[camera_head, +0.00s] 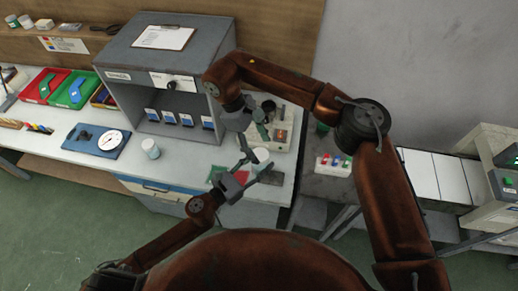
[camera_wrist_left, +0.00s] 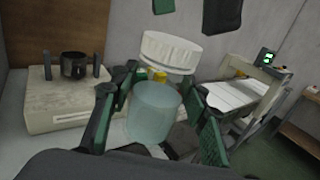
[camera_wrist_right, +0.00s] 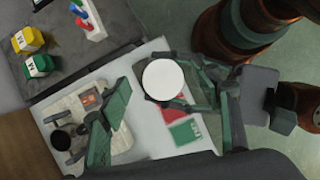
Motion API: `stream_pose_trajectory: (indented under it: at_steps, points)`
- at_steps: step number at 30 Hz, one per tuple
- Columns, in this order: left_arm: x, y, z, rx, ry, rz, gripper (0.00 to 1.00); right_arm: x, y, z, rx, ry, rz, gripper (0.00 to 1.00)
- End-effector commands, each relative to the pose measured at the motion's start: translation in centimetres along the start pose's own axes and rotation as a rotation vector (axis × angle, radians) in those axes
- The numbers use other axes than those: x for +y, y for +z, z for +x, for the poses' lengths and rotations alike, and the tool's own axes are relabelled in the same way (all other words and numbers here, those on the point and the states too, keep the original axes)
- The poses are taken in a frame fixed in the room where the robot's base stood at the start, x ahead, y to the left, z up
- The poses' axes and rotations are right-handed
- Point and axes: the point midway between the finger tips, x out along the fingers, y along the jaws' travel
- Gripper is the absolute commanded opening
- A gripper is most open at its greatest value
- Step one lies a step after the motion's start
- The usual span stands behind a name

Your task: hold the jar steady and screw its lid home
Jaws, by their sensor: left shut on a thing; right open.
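The jar (camera_wrist_left: 155,112) is see-through with pale blue-grey contents and stands between the fingers of my left gripper (camera_wrist_left: 160,118), which is shut on it. The white ribbed lid (camera_wrist_left: 171,51) sits over the jar's top; I cannot tell how far it is threaded. In the right wrist view the lid (camera_wrist_right: 164,80) shows from above as a white disc and hides most of the jar. My right gripper (camera_wrist_right: 170,118) is open and empty, its fingers spread to either side of the view. In the head view the lid (camera_head: 262,155) shows beside the left gripper (camera_head: 250,172).
A beige device (camera_head: 276,128) with a dark round cup stands behind the jar.

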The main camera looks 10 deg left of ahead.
Motion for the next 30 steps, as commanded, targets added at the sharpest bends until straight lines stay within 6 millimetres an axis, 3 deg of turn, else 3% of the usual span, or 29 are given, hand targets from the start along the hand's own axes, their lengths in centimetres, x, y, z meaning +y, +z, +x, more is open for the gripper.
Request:
stream_pose_trajectory:
  at_steps: [6,19,23,30]
  points:
    - [0.0,0.1,0.0,-0.001,0.000,0.000,0.00,0.1,0.8,-1.9,-0.001,0.001,0.001,0.58]
    - [0.0,0.1,0.0,-0.001,0.000,0.000,0.00,0.1,0.9,-2.0,0.003,0.000,-0.040,0.55]
    - [0.0,0.1,0.0,-0.001,0.000,0.000,0.00,0.2,0.9,-2.0,0.017,0.002,-0.182,0.55]
    - [0.0,0.1,0.0,-0.001,0.000,0.000,0.00,0.4,1.0,-2.2,0.062,0.027,-0.648,0.55]
